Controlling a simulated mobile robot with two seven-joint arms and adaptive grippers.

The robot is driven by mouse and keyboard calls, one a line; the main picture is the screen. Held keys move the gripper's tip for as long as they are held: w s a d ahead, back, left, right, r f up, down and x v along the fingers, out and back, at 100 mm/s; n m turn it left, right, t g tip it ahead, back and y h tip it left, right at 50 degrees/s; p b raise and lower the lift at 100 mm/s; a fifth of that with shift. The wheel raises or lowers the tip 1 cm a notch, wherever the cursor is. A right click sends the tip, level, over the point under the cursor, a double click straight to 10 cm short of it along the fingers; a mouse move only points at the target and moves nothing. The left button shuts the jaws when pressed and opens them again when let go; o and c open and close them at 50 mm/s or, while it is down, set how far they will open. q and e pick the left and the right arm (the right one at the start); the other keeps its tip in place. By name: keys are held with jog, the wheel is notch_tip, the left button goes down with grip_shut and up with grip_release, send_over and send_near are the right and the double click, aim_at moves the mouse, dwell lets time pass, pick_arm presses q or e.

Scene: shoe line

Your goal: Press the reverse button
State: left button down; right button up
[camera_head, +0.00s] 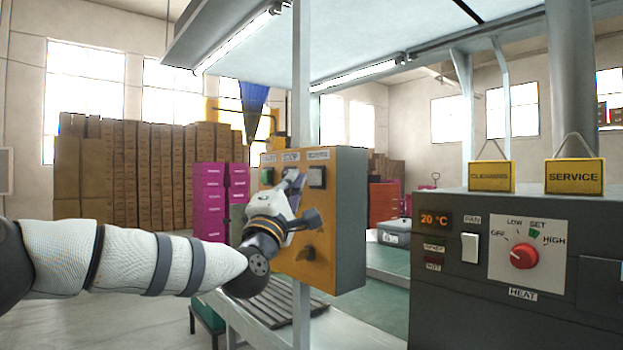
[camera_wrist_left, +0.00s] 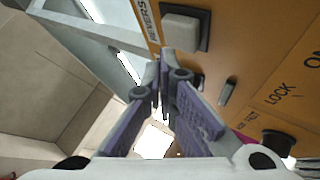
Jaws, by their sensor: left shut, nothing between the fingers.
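The reverse button (camera_head: 317,177) is a pale, squarish button in a dark frame, at the upper right of the orange control box (camera_head: 330,255). In the left wrist view the button (camera_wrist_left: 183,30) shows beside its partly cut-off label. My left gripper (camera_head: 293,186) is in front of the box's upper part, just left of the button. In the left wrist view the fingers of the left gripper (camera_wrist_left: 165,70) are together and empty, with their tips close to the button's lower edge. I cannot tell whether they touch the box. My right gripper is not in view.
A post (camera_head: 301,100) rises by the box. A dark heater panel (camera_head: 450,285) with a red knob (camera_head: 524,256) and yellow signs (camera_head: 574,176) stands at the right. A dark knob (camera_head: 308,253) sits low on the box. Cartons (camera_head: 150,170) stand behind.

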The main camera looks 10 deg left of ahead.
pick_arm(q)
jog(key=shift+w+d, duration=0.25)
jog(key=shift+w, duration=0.05)
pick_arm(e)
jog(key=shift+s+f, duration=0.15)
